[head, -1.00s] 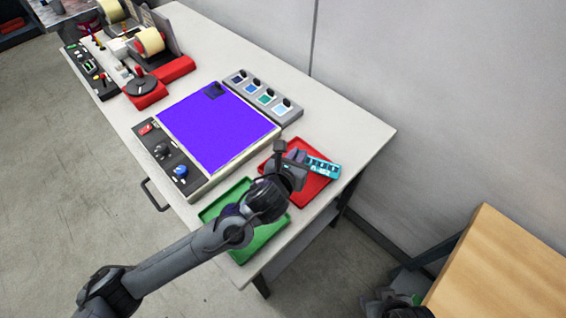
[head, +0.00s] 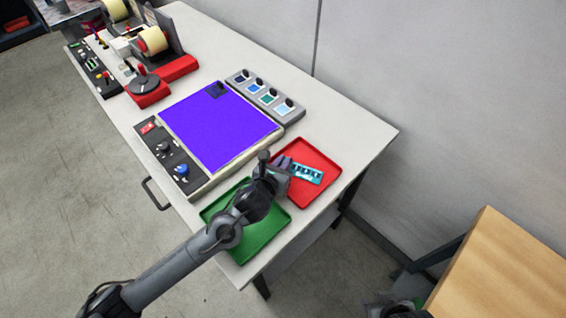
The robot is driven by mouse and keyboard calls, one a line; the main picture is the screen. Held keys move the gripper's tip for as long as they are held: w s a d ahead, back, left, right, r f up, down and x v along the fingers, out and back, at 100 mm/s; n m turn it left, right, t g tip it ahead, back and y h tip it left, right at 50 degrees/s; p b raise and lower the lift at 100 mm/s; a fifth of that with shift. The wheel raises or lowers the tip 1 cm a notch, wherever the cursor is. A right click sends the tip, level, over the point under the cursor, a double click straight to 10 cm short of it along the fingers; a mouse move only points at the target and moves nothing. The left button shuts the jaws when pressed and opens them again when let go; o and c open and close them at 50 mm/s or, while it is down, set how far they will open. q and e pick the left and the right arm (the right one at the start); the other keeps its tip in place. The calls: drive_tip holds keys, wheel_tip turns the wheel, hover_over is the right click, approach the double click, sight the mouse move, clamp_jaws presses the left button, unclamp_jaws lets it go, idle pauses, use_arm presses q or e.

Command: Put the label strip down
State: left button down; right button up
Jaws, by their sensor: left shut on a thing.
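The label strip (head: 307,174) is a short teal strip with dark and white printed marks. My left gripper (head: 285,170) is shut on the strip's left end and holds it over the red tray (head: 328,159). I cannot tell whether the strip touches the tray floor. The green tray (head: 262,238) lies beside the red tray, partly hidden under my left arm. Of my right arm, only a dark part shows at the bottom edge; its gripper fingers cannot be made out.
A panel with a bright purple surface (head: 218,128) and a knob box (head: 172,156) stands behind the trays. A row of colour samples (head: 263,92) and the label rewinder (head: 150,75) are farther back. The table's right corner is bare. A wooden surface (head: 505,275) is at lower right.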

use_arm(q)
drive_tip(key=shift+w, duration=0.1)
drive_tip(key=shift+f, duration=0.1)
drive_tip(key=c, duration=1.2)
unclamp_jaws()
drive_tip(key=shift+o, duration=0.2)
drive_tip(key=shift+r, duration=0.25)
drive_tip(key=v, duration=1.2)
drive_tip(key=shift+p, duration=0.4)
